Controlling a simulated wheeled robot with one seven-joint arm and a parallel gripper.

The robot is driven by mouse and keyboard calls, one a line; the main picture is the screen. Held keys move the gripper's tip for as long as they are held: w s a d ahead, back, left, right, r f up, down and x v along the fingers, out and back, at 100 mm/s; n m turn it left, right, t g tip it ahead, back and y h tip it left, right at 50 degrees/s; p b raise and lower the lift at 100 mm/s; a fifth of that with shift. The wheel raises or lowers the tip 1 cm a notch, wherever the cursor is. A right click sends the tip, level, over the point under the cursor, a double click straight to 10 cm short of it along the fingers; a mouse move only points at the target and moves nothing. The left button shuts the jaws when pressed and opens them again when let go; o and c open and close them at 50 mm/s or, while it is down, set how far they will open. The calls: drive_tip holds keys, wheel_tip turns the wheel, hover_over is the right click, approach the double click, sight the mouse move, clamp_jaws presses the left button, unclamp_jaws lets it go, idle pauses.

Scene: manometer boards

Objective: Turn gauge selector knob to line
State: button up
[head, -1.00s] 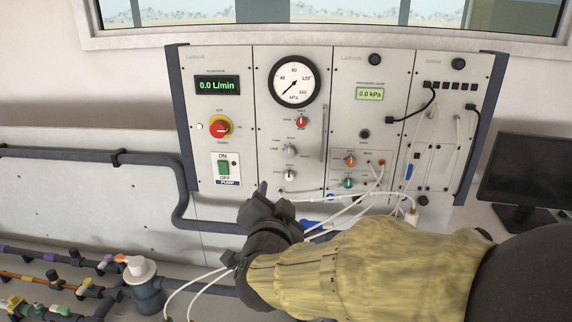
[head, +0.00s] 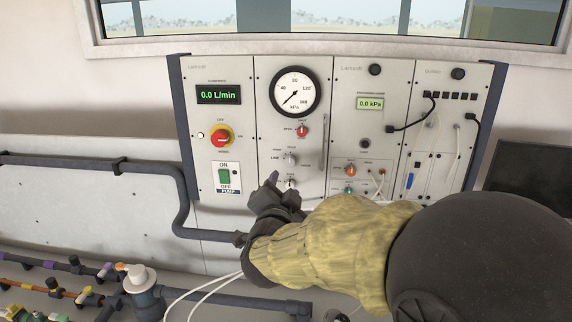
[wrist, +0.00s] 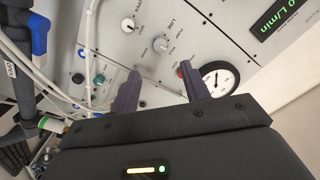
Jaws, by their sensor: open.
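A grey knob (head: 290,159) with a LINE label to its left sits below the round kPa gauge (head: 294,92). It also shows in the wrist view (wrist: 160,44), just beyond the fingertips. A red knob (head: 302,131) is above it and a white knob (head: 291,183) is below it. In the wrist view, the red knob (wrist: 183,70) is partly covered by the right finger and the white knob (wrist: 128,24) is clear. My gripper (head: 283,185) is open and empty in front of the panel's lower part, also in the wrist view (wrist: 161,70). It appears apart from the grey knob.
Orange (head: 350,170) and green knobs sit right of the gauge panel, with white tubes (wrist: 90,40) hanging close to the gripper's left in the wrist view. A pump switch (head: 224,177) is on the left. A dark monitor (head: 528,185) stands at right; pipes and valves lie at lower left.

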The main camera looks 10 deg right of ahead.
sight(289, 163)
drive_tip(key=p+x, duration=0.2)
drive_tip(key=x, duration=0.9)
drive_tip(key=shift+w, duration=0.15)
drive_tip(key=c, duration=1)
